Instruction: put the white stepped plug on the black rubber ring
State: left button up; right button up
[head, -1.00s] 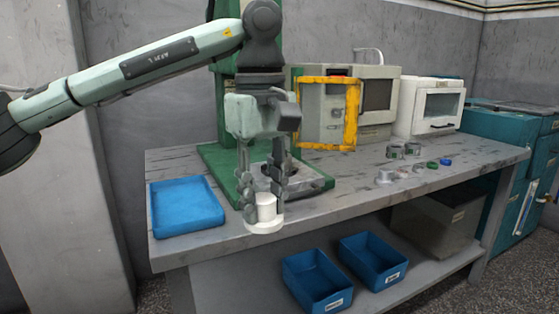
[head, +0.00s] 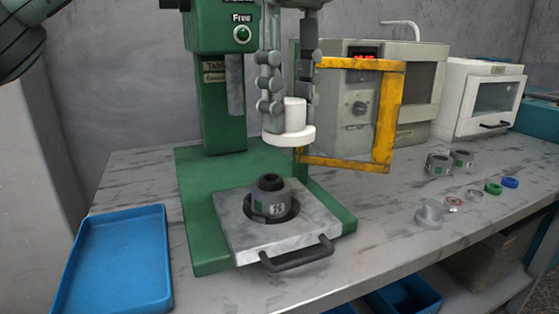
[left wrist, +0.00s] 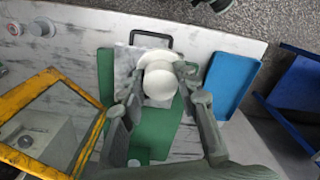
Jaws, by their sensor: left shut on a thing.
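The white stepped plug (head: 288,134) is held upright in the air, its wide flange down and its narrower part up between the fingers. My left gripper (head: 288,100) is shut on it; in the left wrist view the plug (left wrist: 160,82) shows between the fingers. Below it in the head view, a black rubber ring (head: 266,180) sits on top of a grey-green cylinder (head: 270,203) on the press's metal plate (head: 245,238). The plug is clearly apart from the ring. In the left wrist view the plug and gripper hide the ring. My right gripper is not in view.
The green press column (head: 218,110) stands close behind the gripper. A yellow frame door (head: 388,115) stands open to the right. A blue tray (head: 120,265) lies at the left. Several small parts, including a grey stepped piece (head: 430,212), lie at the right.

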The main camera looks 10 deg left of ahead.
pick_arm(q)
jog(key=w+a+f, duration=0.1)
jog(key=w+f, duration=0.1)
jog(key=w, duration=0.1)
jog(key=w+a+f, duration=0.2)
jog(key=w, duration=0.1)
jog(key=w+a+f, duration=0.1)
jog(key=w+f, duration=0.1)
jog(key=w, duration=0.2)
jog(key=shift+w+a+f, duration=0.1)
jog(key=shift+a+f, duration=0.15)
jog(key=shift+a, duration=0.05)
jog(key=shift+w+a+f, duration=0.1)
jog(key=shift+w+f, duration=0.05)
jog(key=shift+w, duration=0.1)
jog(key=shift+f, duration=0.25)
notch_tip(320, 180, down, 3)
jog(key=shift+f, duration=0.35)
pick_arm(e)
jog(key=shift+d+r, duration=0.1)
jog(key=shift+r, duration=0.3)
